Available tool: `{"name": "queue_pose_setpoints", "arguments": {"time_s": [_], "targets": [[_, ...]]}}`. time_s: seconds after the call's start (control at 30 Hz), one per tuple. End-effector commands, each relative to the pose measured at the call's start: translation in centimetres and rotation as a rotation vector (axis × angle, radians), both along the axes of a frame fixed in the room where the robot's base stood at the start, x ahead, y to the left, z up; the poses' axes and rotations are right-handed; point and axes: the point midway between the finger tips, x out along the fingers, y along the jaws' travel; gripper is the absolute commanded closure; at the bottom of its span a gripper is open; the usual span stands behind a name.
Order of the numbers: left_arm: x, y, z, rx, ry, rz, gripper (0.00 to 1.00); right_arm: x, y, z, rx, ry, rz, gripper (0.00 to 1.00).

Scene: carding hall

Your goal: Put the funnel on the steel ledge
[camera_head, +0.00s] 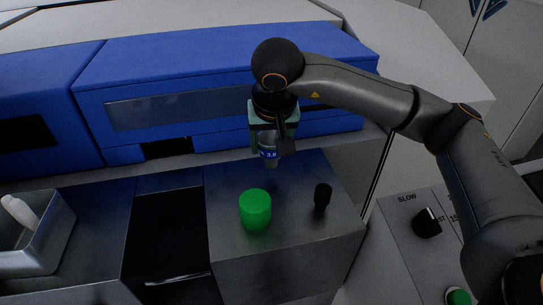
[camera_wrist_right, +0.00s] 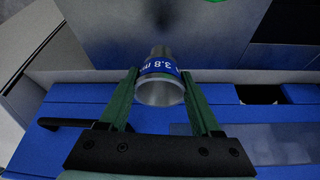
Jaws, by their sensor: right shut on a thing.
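The funnel (camera_head: 270,161) is a small grey metal piece with a blue band; in the right wrist view the funnel (camera_wrist_right: 160,90) shows its wide round end towards the camera and its narrow end pointing away. My right gripper (camera_head: 268,148) is shut on it, with a green finger on either side, and it points down. The funnel is held above the back part of the steel ledge (camera_head: 228,188), apart from its top as far as I can tell. My left gripper is not in view.
A bright green cylinder (camera_head: 255,210) and a black knob-like piece (camera_head: 322,196) stand on the ledge. A grey bin (camera_head: 52,232) with a white object is at the left. A dark recess (camera_head: 168,235) lies beside the ledge. Blue machine covers (camera_head: 200,65) rise behind.

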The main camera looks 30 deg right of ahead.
Motion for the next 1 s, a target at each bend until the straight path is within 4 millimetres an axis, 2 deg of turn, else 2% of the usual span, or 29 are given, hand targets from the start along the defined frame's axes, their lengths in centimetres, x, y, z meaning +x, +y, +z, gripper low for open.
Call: {"name": "queue_pose_setpoints", "arguments": {"time_s": [0.1,0.3,0.67,0.7,0.93,1.0], "targets": [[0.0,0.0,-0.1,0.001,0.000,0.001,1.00,0.6,-0.6,-1.2,-0.002,0.003,-0.002,1.00],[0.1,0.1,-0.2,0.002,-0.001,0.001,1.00,0.5,-0.4,-3.8,-0.001,0.002,-0.001,1.00],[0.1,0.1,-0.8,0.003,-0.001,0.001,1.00,0.5,-0.4,-4.3,-0.001,-0.001,-0.001,1.00],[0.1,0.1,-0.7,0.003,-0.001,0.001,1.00,0.5,-0.4,-4.2,-0.001,0.000,-0.001,0.33],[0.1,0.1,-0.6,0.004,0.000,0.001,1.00,0.5,-0.4,-4.2,0.000,0.001,-0.001,0.07],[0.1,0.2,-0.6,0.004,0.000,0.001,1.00,0.5,-0.4,-4.2,0.000,0.001,-0.001,0.05]]}}
